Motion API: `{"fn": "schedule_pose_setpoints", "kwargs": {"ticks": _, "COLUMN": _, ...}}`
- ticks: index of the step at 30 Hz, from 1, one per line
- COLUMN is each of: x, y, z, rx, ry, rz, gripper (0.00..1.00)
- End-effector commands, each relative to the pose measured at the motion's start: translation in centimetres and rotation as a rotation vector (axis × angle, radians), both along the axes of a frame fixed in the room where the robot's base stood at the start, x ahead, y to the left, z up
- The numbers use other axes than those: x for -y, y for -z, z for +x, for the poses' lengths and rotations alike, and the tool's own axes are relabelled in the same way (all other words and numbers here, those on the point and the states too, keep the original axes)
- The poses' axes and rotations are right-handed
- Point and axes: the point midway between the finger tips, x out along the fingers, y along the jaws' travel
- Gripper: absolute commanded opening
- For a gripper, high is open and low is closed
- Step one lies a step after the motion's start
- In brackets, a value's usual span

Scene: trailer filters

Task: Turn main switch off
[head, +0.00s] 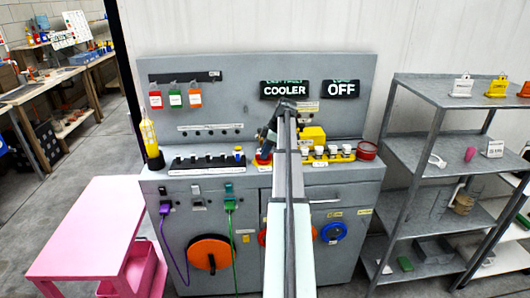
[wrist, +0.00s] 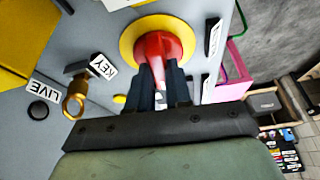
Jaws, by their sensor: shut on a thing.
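The main switch, seen in the wrist view, is a red rotary handle (wrist: 156,47) on a round yellow plate (wrist: 129,42) fixed to the grey surface. My gripper (wrist: 160,72) has its two dark fingers shut on the red handle. In the head view my arm reaches over the grey cabinet (head: 347,185), and a bit of red (head: 262,159) shows beside the gripper end. The arm hides most of the switch there. The handle's exact setting cannot be told.
A brass key-like knob (wrist: 74,104) stands near the KEY (wrist: 103,66) and LIVE (wrist: 44,91) labels. A yellow block (head: 312,136) and a red bowl (head: 367,150) are right of my arm. A pink table (head: 88,225) stands left, metal shelves (head: 430,150) right.

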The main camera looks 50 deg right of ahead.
Motion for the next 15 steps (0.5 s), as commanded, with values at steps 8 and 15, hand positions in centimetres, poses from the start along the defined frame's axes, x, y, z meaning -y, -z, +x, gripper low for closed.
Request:
{"fn": "schedule_pose_setpoints", "kwargs": {"ticks": 8, "x": 0.08, "y": 0.01, "z": 0.03, "rx": -0.002, "ry": -0.080, "rz": -0.001, "gripper": 0.00}}
{"fn": "schedule_pose_setpoints", "kwargs": {"ticks": 15, "x": 0.05, "y": 0.02, "z": 0.00, "rx": -0.002, "ry": -0.098, "rz": -0.001, "gripper": 0.00}}
